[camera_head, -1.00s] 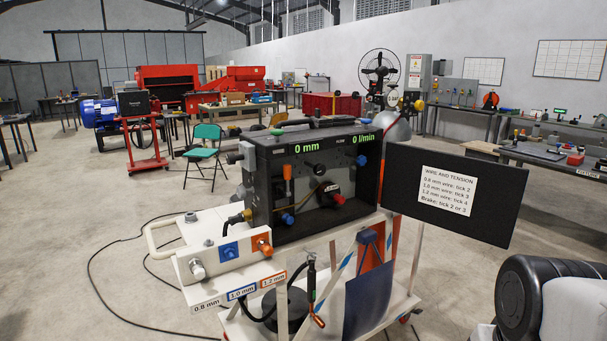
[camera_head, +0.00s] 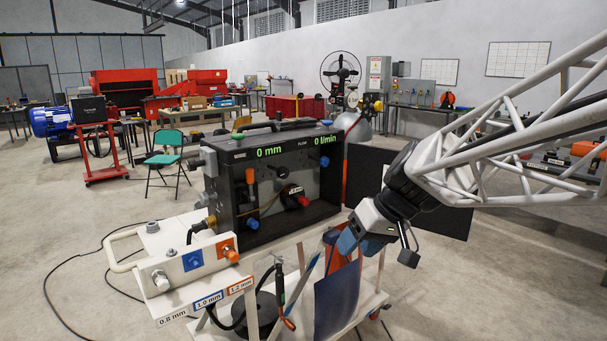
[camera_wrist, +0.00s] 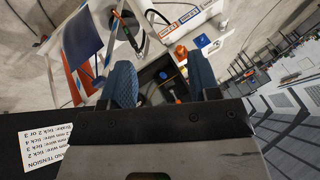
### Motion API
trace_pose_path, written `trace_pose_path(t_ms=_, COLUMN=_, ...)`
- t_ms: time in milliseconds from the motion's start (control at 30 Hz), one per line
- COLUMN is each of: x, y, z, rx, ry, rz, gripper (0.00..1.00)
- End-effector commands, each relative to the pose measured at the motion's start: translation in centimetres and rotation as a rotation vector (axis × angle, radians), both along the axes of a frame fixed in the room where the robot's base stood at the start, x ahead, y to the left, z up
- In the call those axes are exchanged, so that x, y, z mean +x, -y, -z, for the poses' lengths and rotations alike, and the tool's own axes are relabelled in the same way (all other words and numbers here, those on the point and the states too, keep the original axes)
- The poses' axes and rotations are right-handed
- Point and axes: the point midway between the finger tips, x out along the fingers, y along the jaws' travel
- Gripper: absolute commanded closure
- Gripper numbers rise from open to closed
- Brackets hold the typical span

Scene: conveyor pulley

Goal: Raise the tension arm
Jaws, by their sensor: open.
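The wire feeder (camera_head: 228,205) is an open black box with green readouts of 0 mm and 0 l/min. Inside it are an upright orange-handled lever (camera_head: 250,176), a blue knob (camera_head: 253,224) below it, and a red knob (camera_head: 304,201) on a black round part. I cannot tell for sure which part is the tension arm. My gripper (camera_head: 349,241), with blue fingers, is to the right of and in front of the box, apart from it. In the wrist view my gripper (camera_wrist: 162,72) is open and empty, with part of the feeder between and beyond the fingers.
A torch (camera_head: 281,288) hangs in front. The dark sign panel (camera_head: 366,172) at right is partly behind my arm; its text shows upside down in the wrist view (camera_wrist: 48,147).

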Motion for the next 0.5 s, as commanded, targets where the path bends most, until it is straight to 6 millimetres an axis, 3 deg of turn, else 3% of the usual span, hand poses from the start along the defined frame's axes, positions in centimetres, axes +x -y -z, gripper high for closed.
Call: trace_pose_path(t_ms=500, x=12.8, y=-8.2, z=-1.7, rx=0.267, ry=0.160, rz=-0.236, gripper=0.44)
